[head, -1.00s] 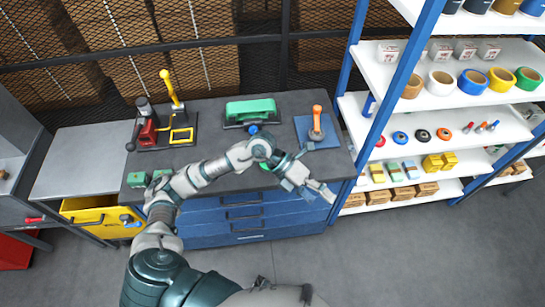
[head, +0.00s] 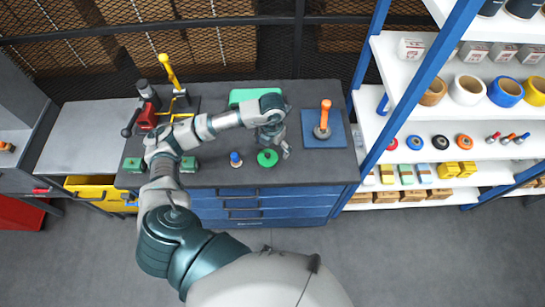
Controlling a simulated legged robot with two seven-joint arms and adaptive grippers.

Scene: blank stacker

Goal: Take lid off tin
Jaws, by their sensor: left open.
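A round green lid (head: 267,158) with a small raised middle is near the front edge of the dark worktop; the tin under it cannot be made out from above. My left gripper (head: 284,150) is open and small in the head view. It hangs over the worktop just behind and to the right of the green lid, and I see nothing between its fingers. Whether it touches the lid cannot be told. My right gripper is not in view.
A small blue-topped object (head: 235,159) stands left of the lid. An orange-handled tool (head: 324,119) stands on a blue plate (head: 338,130) at the right. A green block (head: 243,96) lies behind my forearm. A red vise-like device (head: 147,117) is at left. Shelves stand right.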

